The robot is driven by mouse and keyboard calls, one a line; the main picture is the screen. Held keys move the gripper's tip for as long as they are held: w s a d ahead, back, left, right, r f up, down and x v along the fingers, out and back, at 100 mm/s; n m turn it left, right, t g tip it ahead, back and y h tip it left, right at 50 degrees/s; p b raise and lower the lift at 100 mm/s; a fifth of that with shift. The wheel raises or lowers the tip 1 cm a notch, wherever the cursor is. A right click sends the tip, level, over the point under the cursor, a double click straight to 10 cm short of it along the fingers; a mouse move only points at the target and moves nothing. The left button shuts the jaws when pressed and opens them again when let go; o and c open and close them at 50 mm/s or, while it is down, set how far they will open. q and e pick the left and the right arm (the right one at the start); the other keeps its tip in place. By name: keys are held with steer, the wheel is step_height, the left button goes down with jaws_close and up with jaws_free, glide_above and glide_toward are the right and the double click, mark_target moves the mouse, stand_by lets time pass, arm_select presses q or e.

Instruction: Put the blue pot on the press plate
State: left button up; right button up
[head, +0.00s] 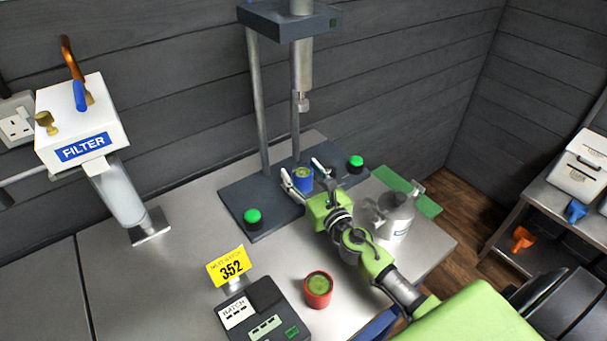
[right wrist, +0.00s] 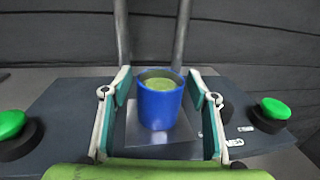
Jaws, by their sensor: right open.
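The blue pot (head: 303,181) with green contents stands upright on the press base, under the ram. In the right wrist view the blue pot (right wrist: 160,103) stands on the square, shiny press plate (right wrist: 137,136). The plate is mostly hidden by my arm and the pot in the head view. My right gripper (head: 302,180) is open, with one finger on each side of the pot. The right wrist view shows the fingers (right wrist: 160,112) apart from the pot's sides, with a gap on both sides. My left gripper is not in view.
Green buttons (head: 252,216) (head: 356,162) flank the press base (head: 262,190). A red pot (head: 318,289) stands beside the batch device (head: 262,315). A metal vessel (head: 397,215) stands right of my arm. The filter unit (head: 82,125) is at left.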

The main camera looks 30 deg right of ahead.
steer(key=shift+r, duration=0.2)
steer(key=s+b, duration=0.2)
steer(key=s, duration=0.9)
steer(key=shift+f, duration=0.2)
steer(key=shift+s+a+r, duration=0.1)
steer(key=shift+s, duration=0.4)
